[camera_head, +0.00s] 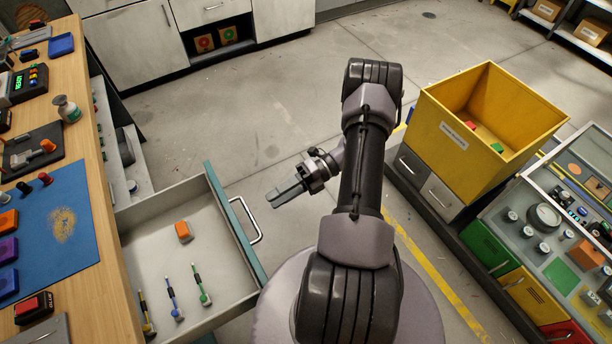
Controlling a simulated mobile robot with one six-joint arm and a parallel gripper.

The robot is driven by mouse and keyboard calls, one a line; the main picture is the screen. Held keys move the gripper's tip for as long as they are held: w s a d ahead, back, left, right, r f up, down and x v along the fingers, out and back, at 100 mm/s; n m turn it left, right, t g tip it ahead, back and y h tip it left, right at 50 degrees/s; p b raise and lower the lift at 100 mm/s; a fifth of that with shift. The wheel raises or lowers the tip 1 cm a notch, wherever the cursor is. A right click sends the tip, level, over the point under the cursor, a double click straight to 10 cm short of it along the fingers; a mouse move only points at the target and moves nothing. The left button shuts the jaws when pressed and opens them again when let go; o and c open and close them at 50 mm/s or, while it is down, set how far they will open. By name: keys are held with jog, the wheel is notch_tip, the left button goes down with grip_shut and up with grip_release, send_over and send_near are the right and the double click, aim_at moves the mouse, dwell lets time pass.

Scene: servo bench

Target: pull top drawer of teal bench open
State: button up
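The teal bench's drawer stands pulled out on the left, with a teal front (234,222) and a pale grey inside. Its bar handle (257,222) is on the outer face. Inside lie an orange block (183,231) and several slim tools, one with a blue end (173,297) and one with a green end (202,284). My gripper (275,199) is to the right of the handle, pointing left toward it, with a visible gap between them. The fingers look close together, but I cannot tell if they are open or shut.
The wooden bench top (85,150) holds a blue mat (70,225) and several small items. A yellow bin (455,140) stands on a low cabinet at right, beside a glass-topped display unit (520,225). Open floor (240,120) lies beyond my arm.

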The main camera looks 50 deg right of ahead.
jog(key=v, duration=1)
jog(key=shift+p, duration=0.45)
